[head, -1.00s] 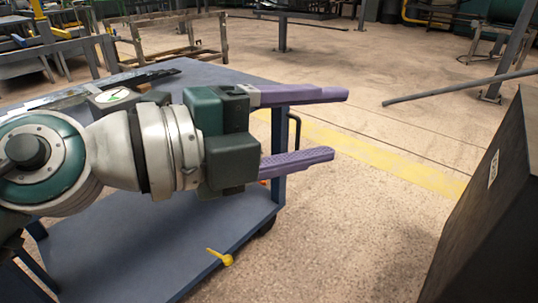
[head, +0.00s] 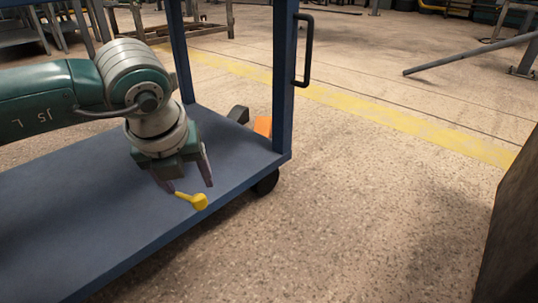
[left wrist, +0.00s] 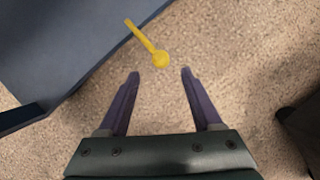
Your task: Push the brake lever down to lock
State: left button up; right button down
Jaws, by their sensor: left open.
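The yellow brake lever (head: 193,200) sticks out from the edge of the cart's blue lower shelf (head: 75,215), its round knob outward. In the left wrist view the lever (left wrist: 148,44) lies ahead of the fingertips, its knob near the middle between them. My left gripper (head: 190,189) points down at the shelf edge, close to the lever in the head view. Its two purple fingers (left wrist: 158,73) are spread with nothing between them. I cannot tell from the head view whether a finger touches the lever. My right gripper is not in view.
A blue cart post (head: 283,85) with a black handle (head: 304,50) stands right of my left arm. A black caster (head: 266,183) and an orange piece (head: 263,125) show near that corner. A dark box (head: 508,245) stands at the right edge. The floor between is clear.

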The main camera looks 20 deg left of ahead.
aim_at(198, 199)
pick_arm(q)
jog(key=b+x, duration=0.7)
jog(key=x, duration=0.2)
jog(key=shift+d+f, duration=0.15)
grip_shut()
dwell(1.1)
